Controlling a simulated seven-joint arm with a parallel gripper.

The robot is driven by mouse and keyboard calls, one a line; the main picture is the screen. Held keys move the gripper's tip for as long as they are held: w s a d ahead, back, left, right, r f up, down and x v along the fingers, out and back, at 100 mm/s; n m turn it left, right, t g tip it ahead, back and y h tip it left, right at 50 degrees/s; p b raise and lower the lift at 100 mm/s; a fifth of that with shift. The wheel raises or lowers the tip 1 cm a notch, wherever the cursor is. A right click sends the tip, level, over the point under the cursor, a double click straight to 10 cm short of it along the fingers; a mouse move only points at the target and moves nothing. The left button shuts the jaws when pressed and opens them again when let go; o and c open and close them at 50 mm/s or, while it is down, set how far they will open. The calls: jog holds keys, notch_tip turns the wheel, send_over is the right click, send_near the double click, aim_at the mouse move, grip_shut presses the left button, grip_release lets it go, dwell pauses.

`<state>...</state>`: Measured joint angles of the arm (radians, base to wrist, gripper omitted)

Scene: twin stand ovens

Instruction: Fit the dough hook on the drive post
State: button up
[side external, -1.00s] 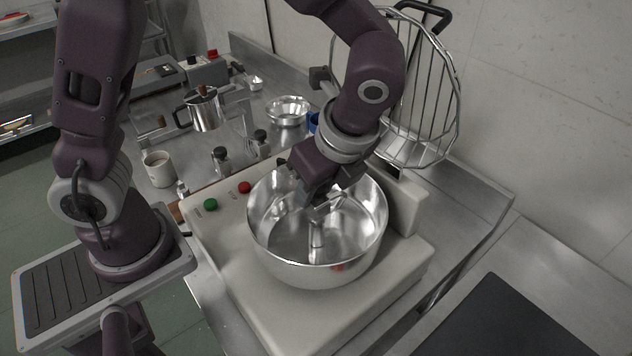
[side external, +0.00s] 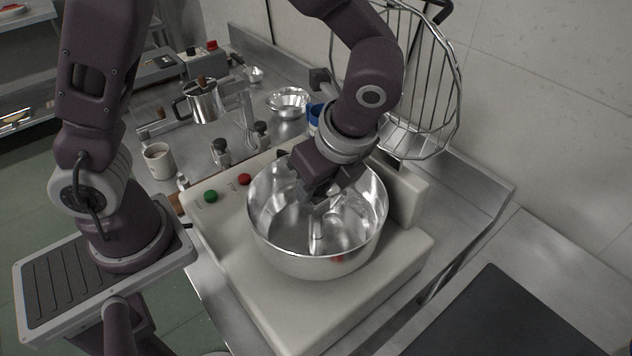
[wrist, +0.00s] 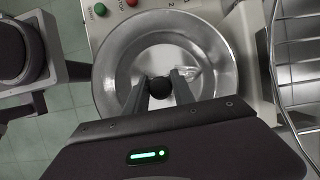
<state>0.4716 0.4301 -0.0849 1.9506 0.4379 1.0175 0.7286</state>
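A shiny steel mixing bowl (side external: 265,245) sits on the pale mixer base. My gripper (side external: 320,203) points down into the bowl in the side view. In the wrist view my gripper (wrist: 159,82) has its two fingers against either side of a round black knob, which I take as the top of the dough hook (wrist: 159,89). Shiny curved metal shows just right of the fingers, low over the bowl. In the side view an upright metal post (side external: 316,236) shows in the bowl below the fingers. Whether hook and post touch is hidden by glare and the gripper.
The mixer base (side external: 290,305) carries green (side external: 210,196) and red (side external: 244,179) buttons. A wire guard (side external: 425,90) stands raised behind the bowl. A mug (side external: 158,162), a metal pot (side external: 203,103), shakers and a small bowl (side external: 288,102) stand on the counter at the back left.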

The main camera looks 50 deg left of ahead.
jog(key=o, duration=0.4)
jog(key=shift+r, duration=0.1)
jog(key=v, duration=0.7)
jog(key=s+a+r+n+t+h, duration=0.1)
jog(key=s+a+r+n+t, duration=0.1)
jog(key=n, duration=0.4)
jog(key=s+a+r+n+t+h, duration=0.1)
jog(key=s+a+r+n+h, duration=0.1)
jog(key=s+a+n, duration=0.2)
jog(key=s+a+r+n+t+h, duration=0.1)
jog(key=s+a+r+n+t, duration=0.1)
jog(key=s+n, duration=0.4)
jog(key=shift+s+a+r+n+t, duration=0.1)
jog(key=shift+a+r+n+t, duration=0.05)
jog(key=shift+a+n, duration=0.35)
jog(key=shift+s+a+r+n+t, duration=0.1)
jog(key=shift+a+n+t, duration=0.05)
jog(key=shift+a+n, duration=0.3)
